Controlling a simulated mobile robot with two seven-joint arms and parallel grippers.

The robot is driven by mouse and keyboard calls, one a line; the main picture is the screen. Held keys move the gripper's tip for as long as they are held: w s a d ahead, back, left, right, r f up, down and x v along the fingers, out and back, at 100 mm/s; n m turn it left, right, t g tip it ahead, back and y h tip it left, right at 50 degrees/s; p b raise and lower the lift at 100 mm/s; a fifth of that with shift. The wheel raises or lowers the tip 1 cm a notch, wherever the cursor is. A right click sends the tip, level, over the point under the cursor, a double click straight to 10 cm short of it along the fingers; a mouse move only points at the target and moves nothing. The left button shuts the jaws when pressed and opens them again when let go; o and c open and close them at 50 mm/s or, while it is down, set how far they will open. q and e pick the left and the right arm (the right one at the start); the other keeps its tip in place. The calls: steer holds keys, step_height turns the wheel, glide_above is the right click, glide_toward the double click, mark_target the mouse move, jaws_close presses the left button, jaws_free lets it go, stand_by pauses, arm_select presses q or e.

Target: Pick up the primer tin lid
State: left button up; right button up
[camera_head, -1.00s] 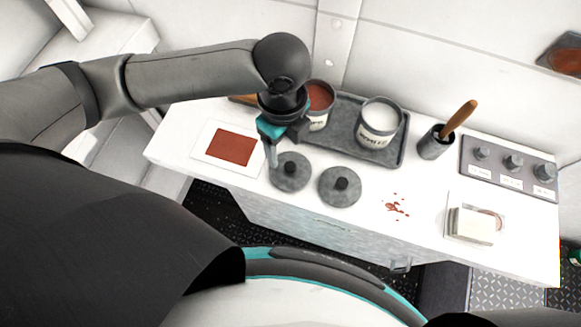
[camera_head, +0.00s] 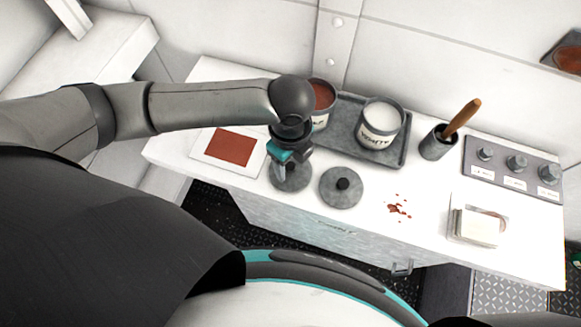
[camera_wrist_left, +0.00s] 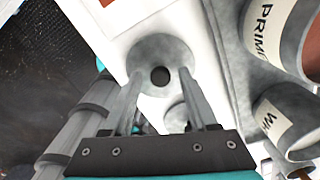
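Two round grey lids with dark knobs lie on the white worktop; they look alike and I see no name on either. The left lid (camera_head: 292,181) is partly hidden under my left gripper (camera_head: 283,174). The right lid (camera_head: 341,188) lies beside it, clear of the gripper. In the left wrist view, the left lid (camera_wrist_left: 160,52) and its knob show between the open, empty fingers of my left gripper (camera_wrist_left: 160,80). Whether the fingers touch the knob I cannot tell. The primer tin (camera_head: 322,103), open with red paint, stands behind; its label shows in the left wrist view (camera_wrist_left: 277,30). My right gripper is not in view.
An open white paint tin (camera_head: 380,124) shares the grey tray (camera_head: 347,148) with the primer tin. A red-painted card (camera_head: 230,149) lies left of the lids. A brush pot (camera_head: 437,143), red splashes (camera_head: 399,208) and a clear dish with a white block (camera_head: 477,226) are to the right.

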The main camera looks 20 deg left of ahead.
arm_select(q)
jaws_close()
stand_by(0.4)
steer(key=shift+r, duration=0.2)
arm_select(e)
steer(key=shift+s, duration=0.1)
